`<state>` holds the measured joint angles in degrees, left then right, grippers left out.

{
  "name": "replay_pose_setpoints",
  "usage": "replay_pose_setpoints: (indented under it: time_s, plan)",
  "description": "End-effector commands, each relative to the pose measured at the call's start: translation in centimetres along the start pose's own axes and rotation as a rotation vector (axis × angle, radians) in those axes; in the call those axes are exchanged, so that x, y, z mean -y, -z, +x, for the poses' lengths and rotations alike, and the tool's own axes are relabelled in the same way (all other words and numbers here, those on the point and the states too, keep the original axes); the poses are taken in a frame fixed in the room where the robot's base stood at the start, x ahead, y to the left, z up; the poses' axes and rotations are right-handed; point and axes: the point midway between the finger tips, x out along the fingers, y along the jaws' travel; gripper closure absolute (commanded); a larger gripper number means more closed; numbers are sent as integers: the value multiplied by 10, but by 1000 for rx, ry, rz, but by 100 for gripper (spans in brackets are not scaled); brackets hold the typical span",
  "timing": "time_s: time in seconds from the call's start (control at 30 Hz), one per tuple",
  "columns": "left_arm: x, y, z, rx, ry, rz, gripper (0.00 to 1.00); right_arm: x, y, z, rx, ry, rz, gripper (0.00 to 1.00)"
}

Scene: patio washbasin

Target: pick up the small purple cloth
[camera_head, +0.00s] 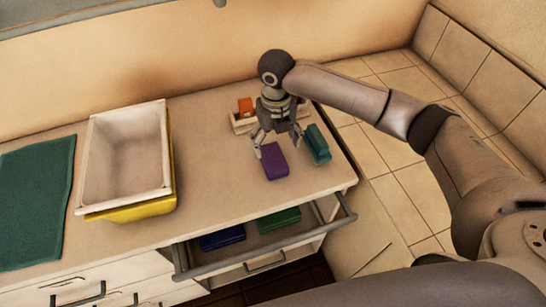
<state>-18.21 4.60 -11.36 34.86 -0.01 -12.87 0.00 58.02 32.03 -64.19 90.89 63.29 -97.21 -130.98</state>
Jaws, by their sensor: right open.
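The small purple cloth (274,162) is a folded block lying on the countertop, near its right end. My right gripper (277,142) is open and points down just behind and above the cloth, with its fingers spread over the far end of it. Whether a finger touches the cloth I cannot tell. The cloth looks free on the counter. My left gripper is not in view.
A teal folded cloth (318,144) lies close right of the purple one. A wooden tray with an orange item (245,107) is behind the gripper. A white basin (125,150) sits on a yellow one. An open drawer (262,250) below holds blue and green folded cloths.

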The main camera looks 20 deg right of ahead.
Motion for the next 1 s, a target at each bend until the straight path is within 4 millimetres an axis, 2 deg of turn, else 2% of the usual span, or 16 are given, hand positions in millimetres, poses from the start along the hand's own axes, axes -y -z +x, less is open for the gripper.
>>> replay_pose_setpoints:
  time_s: [0.07, 0.13, 0.33, 0.43, 0.57, 0.73, 0.77, 1.0]
  plan:
    - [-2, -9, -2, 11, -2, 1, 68, 0, 0, 5, 1, 0, 1, 21]
    - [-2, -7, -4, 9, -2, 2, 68, -1, 0, 9, -1, 0, 1, 21]
    - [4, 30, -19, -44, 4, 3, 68, -8, -1, 36, -2, 0, 1, 21]
    - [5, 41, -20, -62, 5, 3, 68, -7, -1, 50, 0, -1, 2, 21]
    - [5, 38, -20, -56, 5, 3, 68, -7, -2, 58, 2, 0, 0, 21]
    - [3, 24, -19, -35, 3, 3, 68, -7, -2, 58, 3, 0, 0, 21]
    - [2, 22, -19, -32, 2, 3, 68, -7, -2, 58, 3, 0, 0, 22]
    - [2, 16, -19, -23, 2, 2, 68, -7, -2, 58, 3, 0, 0, 53]
